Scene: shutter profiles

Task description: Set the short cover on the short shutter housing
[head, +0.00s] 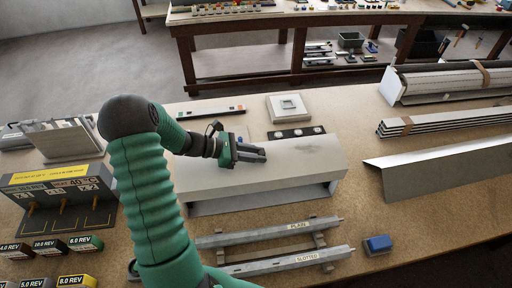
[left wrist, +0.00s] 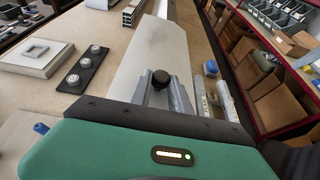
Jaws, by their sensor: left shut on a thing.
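The short cover (head: 300,160) is a pale grey sheet with a folded front edge, in the middle of the bench. It also shows in the left wrist view (left wrist: 150,55). My left gripper (head: 262,154) is over the top of the cover. In the left wrist view its fingers (left wrist: 162,92) are shut at a black knob on the cover. The short shutter housing (head: 265,203) lies under the cover, and only its lower front part shows, with a dark gap between. I cannot tell whether the cover touches it all along. My right gripper is not in view.
Rails marked PLAIN and SLOTTED (head: 285,262) lie in front, with a blue block (head: 378,244) beside them. A long angled sheet (head: 440,165) and bundled profiles (head: 450,120) lie to the right. A black strip with round pieces (head: 296,132) is behind. A labelled rack (head: 60,200) is left.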

